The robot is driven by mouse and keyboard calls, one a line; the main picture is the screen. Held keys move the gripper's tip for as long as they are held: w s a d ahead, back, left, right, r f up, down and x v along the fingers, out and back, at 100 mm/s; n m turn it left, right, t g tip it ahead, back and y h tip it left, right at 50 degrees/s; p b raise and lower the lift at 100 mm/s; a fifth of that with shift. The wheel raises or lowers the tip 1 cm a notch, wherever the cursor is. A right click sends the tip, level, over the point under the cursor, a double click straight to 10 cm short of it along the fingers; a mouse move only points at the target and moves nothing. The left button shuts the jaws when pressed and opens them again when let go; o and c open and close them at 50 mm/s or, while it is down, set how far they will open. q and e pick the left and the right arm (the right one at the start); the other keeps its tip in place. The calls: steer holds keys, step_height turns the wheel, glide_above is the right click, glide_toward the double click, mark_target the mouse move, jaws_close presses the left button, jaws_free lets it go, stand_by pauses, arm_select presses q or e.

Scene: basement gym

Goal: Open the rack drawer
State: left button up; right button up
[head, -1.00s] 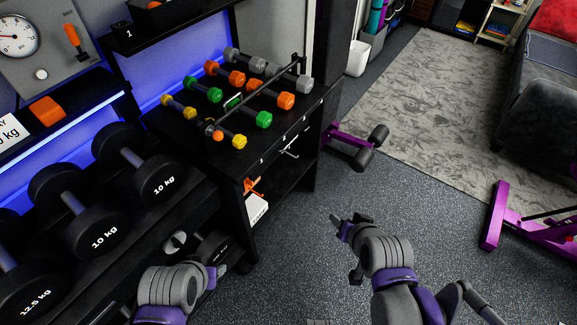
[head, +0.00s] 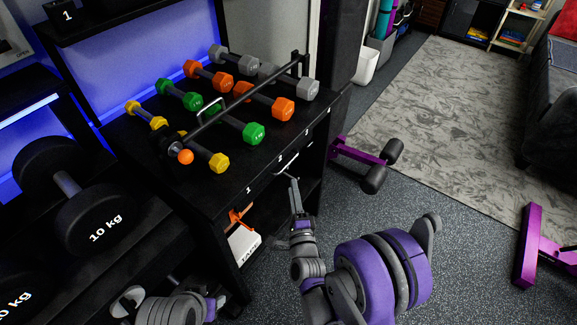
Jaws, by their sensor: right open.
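The black rack (head: 170,178) stands at the centre left with coloured dumbbells on top. Its drawer front (head: 262,178), marked with small white numbers, looks flush with the rack. A pale bar handle (head: 288,162) sits on that front. My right gripper (head: 295,187) is open, with its fingers pointing up at the rack just below the handle. I cannot tell whether a finger touches the handle, and nothing shows between the fingers. My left gripper (head: 214,305) is low at the bottom, beside the rack's lower part; its jaws are too unclear to read.
Large black dumbbells (head: 85,205) lie on the left shelf. An orange item (head: 240,217) and a white box (head: 242,243) sit below the drawer. A purple-framed stand with black rollers (head: 372,163) is right of the rack. The speckled floor (head: 455,235) is open.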

mark_target(288, 162)
steer(key=w, duration=0.3)
steer(key=w+a+r, duration=0.1)
steer(key=w, duration=0.6)
steer(key=shift+a+r, duration=0.2)
jaws_close()
stand_by(1.0)
